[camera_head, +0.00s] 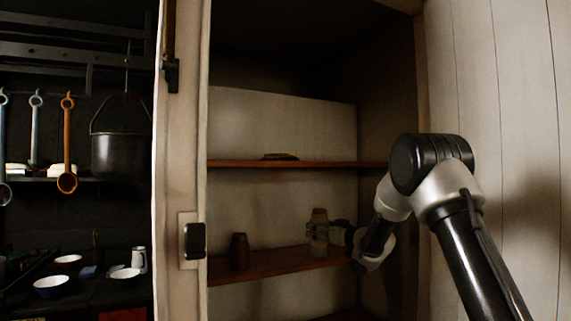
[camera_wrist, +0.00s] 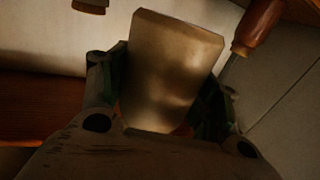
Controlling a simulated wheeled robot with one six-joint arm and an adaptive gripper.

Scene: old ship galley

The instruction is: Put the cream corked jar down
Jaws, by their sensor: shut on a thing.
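The cream corked jar (camera_head: 319,241) is upright in the head view, at the middle shelf (camera_head: 275,263) of the open cupboard. My gripper (camera_head: 319,229) reaches in from the right and is shut on it. I cannot tell whether its base touches the shelf or is slightly above it. In the wrist view the jar (camera_wrist: 172,68) fills the space between the two fingers of my gripper (camera_wrist: 165,105). Its cork is not clear to see there.
A dark brown jar (camera_head: 240,251) stands on the same shelf to the left, with a clear gap between. A small flat item (camera_head: 281,156) lies on the upper shelf (camera_head: 235,164). The cupboard's left frame (camera_head: 183,130) and the pale right wall (camera_head: 500,100) bound the opening.

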